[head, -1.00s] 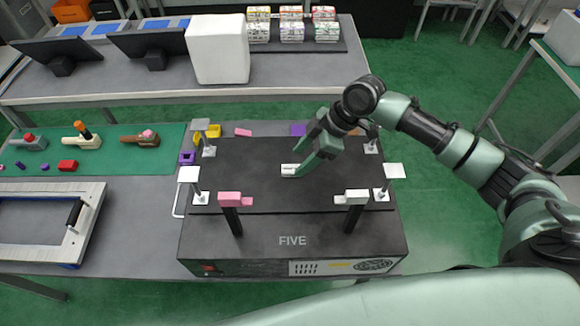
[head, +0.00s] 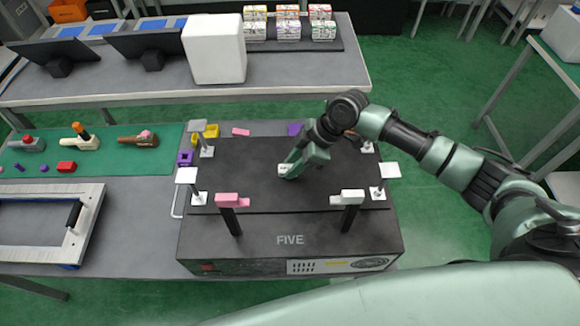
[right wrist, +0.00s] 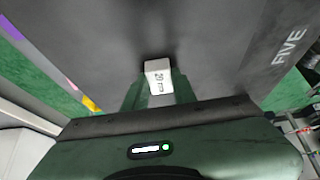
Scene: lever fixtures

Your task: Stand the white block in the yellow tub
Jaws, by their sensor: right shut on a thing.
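The white block (head: 283,169) is at the fingertips of my right gripper (head: 289,170), over the black top of the box marked FIVE. In the right wrist view the block (right wrist: 158,76) sits between the two green fingers, with dark print on its face. The right gripper is shut on it. I cannot tell whether the block touches the black surface. The yellow tub (head: 211,131) is small and stands behind the left rear corner of the black box, partly behind a white plate on a post. My left gripper is not in view.
White plates on posts stand near the box's corners. A pink lever (head: 232,200) and a white lever (head: 347,197) rise at its front. A purple tub (head: 185,158), a pink piece (head: 241,132) and a purple piece (head: 294,130) lie around the box.

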